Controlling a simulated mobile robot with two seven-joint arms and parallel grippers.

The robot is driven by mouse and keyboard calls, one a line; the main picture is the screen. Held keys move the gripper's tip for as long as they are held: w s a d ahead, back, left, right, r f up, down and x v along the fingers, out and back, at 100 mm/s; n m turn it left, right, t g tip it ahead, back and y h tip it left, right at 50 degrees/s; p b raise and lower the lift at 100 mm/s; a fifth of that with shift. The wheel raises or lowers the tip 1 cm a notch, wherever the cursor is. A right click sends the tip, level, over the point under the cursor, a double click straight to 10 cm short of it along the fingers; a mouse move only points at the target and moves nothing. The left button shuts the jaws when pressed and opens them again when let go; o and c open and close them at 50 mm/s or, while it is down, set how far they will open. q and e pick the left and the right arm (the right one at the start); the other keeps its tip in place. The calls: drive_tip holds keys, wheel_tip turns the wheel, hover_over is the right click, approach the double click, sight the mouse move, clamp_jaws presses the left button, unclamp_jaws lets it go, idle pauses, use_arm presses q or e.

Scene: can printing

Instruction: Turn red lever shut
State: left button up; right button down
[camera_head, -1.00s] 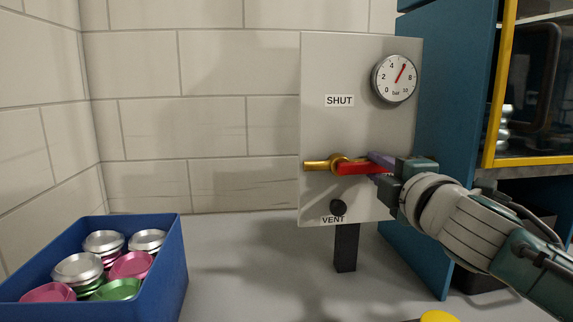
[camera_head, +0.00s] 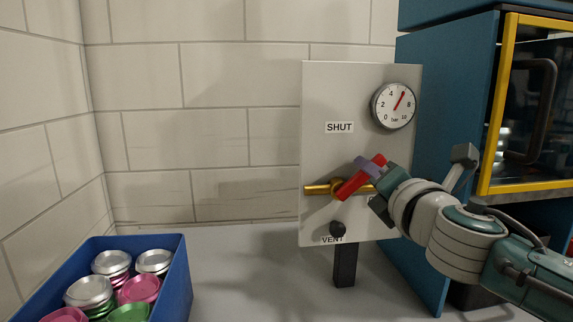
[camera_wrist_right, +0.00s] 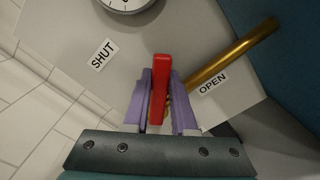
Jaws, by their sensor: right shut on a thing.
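The red lever (camera_head: 350,188) is on a brass pipe (camera_head: 317,189) that crosses a pale upright panel (camera_head: 318,90). It slants up to the right from its pivot, between the pipe line and the SHUT label (camera_head: 339,127). My right gripper (camera_head: 370,167) is shut on the lever near its free end. In the right wrist view the purple fingers (camera_wrist_right: 160,95) lie on both sides of the red lever (camera_wrist_right: 160,75). The OPEN label (camera_wrist_right: 213,84) shows beside the brass pipe there. My left gripper is not in view.
A round pressure gauge (camera_head: 393,106) is at the panel's upper right, its needle pointing between 4 and 8. A blue cabinet (camera_head: 440,120) stands close at right.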

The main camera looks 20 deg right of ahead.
sight(337, 155)
drive_tip(key=n, duration=0.1)
drive_tip(key=a+r+n+p, duration=0.1)
drive_tip(key=n, duration=0.1)
drive_tip(key=n+p, duration=0.1)
drive_tip(key=shift+w+a+r+n, duration=0.25)
drive_tip(key=shift+a+r+n, duration=0.05)
drive_tip(key=shift+a+r, duration=0.1)
drive_tip(key=shift+w+a+r+n+p, duration=0.15)
drive_tip(key=shift+a+n+p, duration=0.4)
drive_tip(key=shift+n+p, duration=0.5)
drive_tip(key=shift+w+a+n, duration=0.1)
drive_tip(key=shift+a+n, duration=0.2)
drive_tip(key=shift+n, duration=0.45)
drive_tip(key=shift+w+a+n, duration=0.1)
drive_tip(key=shift+a+n, duration=0.2)
drive_tip(key=shift+n, duration=0.4)
drive_tip(key=shift+p, duration=0.3)
drive_tip(key=c, duration=0.7)
unclamp_jaws()
drive_tip(key=shift+s, duration=0.1)
